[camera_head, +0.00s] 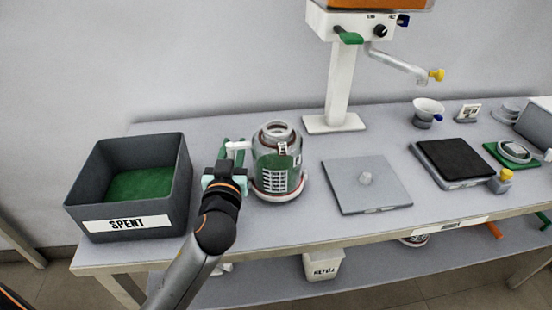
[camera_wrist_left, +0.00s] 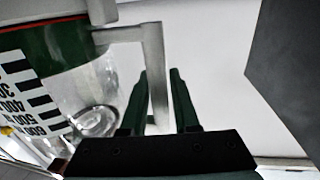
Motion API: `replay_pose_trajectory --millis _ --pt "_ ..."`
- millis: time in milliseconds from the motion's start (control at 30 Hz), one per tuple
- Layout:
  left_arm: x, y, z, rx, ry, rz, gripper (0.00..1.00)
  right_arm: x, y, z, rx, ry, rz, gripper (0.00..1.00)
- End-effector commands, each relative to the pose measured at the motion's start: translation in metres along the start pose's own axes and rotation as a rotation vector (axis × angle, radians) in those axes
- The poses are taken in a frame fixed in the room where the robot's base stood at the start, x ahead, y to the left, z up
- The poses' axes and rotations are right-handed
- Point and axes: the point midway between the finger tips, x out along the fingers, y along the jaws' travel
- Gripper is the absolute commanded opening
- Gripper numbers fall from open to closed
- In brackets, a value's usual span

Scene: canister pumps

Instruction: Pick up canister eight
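A clear canister (camera_head: 277,165) with a green band, a scale label and a grey lid stands upright on the bench, left of centre. No number eight is legible on it. It also shows at the left of the left wrist view (camera_wrist_left: 60,60). My left gripper (camera_head: 231,158) is at its left side, by the pale handle (camera_head: 238,146). In the left wrist view the handle's grey bar (camera_wrist_left: 154,60) runs down between the two dark green fingers (camera_wrist_left: 160,95), with little space around it. Whether they press on it is unclear. My right gripper is out of view.
A dark bin (camera_head: 165,222) labelled SPENT, green inside, stands left of my gripper. Right of the canister lie a grey plate (camera_head: 385,193) and a black-topped pad (camera_head: 457,158). A white post (camera_head: 341,80) rises behind. A small white bin (camera_head: 322,266) sits below the bench.

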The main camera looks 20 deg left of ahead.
Motion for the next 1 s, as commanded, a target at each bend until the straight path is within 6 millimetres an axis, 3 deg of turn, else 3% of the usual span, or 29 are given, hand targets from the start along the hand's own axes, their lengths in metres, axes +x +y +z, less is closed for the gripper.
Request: replay_pose_trajectory --millis 33,233,1000 --pt "0.0001 0.0000 0.0000 0.000 0.000 0.000 0.22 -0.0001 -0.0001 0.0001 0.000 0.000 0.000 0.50" --pt "0.0001 0.0000 0.0000 0.000 0.000 0.000 0.00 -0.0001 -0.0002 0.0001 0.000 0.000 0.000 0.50" --pt "0.0018 0.0001 -0.0053 -0.003 0.005 0.001 0.00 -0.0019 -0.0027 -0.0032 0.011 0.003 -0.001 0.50"
